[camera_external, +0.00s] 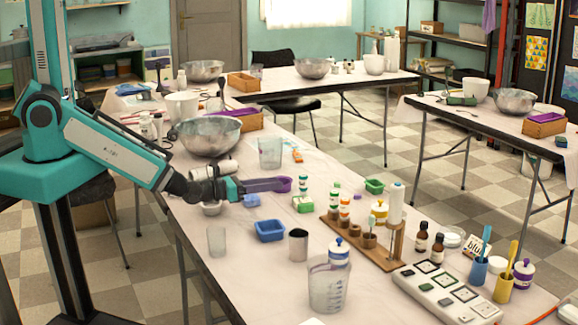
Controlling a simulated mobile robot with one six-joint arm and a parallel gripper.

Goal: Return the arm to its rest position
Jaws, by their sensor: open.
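My arm reaches in from the left over the front table (215,265), with its upper part raised and its forearm sloping down to the right. My gripper (238,188) is at the forearm's end, low over the table and pointing right. Its jaws are open. A purple object (265,185) shows right at the fingertips; I cannot tell whether it touches them or lies behind them. The small gap between the fingers is hard to make out.
A metal bowl (210,137) and a clear beaker (270,153) stand behind my gripper. A blue tray (270,231), a grey cup (298,245) and a large measuring jug (329,284) stand in front. A wooden rack (385,256) with bottles is to the right.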

